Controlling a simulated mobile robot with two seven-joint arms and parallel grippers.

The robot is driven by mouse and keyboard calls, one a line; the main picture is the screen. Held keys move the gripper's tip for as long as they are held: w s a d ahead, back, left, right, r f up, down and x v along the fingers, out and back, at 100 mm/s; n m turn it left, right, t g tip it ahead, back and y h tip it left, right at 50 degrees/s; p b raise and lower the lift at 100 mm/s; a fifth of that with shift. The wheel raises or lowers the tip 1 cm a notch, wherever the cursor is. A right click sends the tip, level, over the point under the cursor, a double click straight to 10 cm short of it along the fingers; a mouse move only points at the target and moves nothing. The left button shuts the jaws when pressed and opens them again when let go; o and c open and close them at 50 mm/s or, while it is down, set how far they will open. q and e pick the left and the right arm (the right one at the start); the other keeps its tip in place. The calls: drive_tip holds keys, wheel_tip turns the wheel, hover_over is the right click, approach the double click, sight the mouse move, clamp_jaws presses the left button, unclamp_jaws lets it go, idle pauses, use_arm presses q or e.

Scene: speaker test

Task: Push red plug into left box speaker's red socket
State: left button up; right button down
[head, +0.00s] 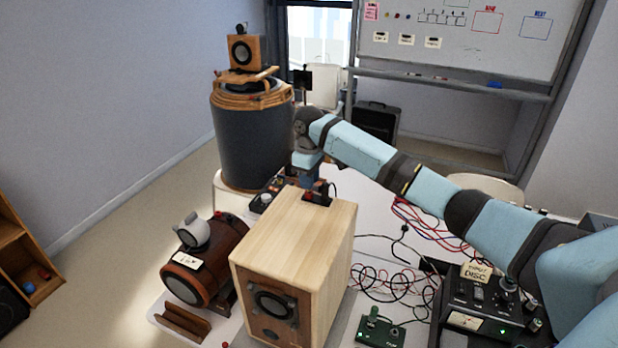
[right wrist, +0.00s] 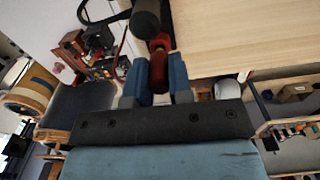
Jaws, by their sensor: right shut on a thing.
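The light wood box speaker (head: 290,235) stands in the middle of the head view with its driver side facing the lower left. My right gripper (head: 317,184) reaches down at the speaker's far top edge. In the right wrist view its two blue fingers are shut on the red plug (right wrist: 159,72). A dark round part lies just beyond the plug. The speaker's wood face (right wrist: 220,35) fills the upper right there. I cannot tell whether the plug touches a socket; the red socket is not clearly visible. My left gripper is not in view.
A brown cylindrical speaker (head: 200,265) stands left of the box speaker. A large dark drum (head: 252,150) with a small wooden speaker (head: 244,50) on top is behind. Tangled red and black cables (head: 395,280) and a black device (head: 485,305) lie to the right.

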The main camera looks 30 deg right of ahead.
drive_tip(key=shift+f, duration=0.75)
drive_tip(key=c, duration=1)
unclamp_jaws()
drive_tip(key=shift+o, duration=0.2)
drive_tip(key=shift+r, duration=0.15)
drive_tip(key=shift+r, duration=3.65)
drive_tip(key=shift+f, duration=0.15)
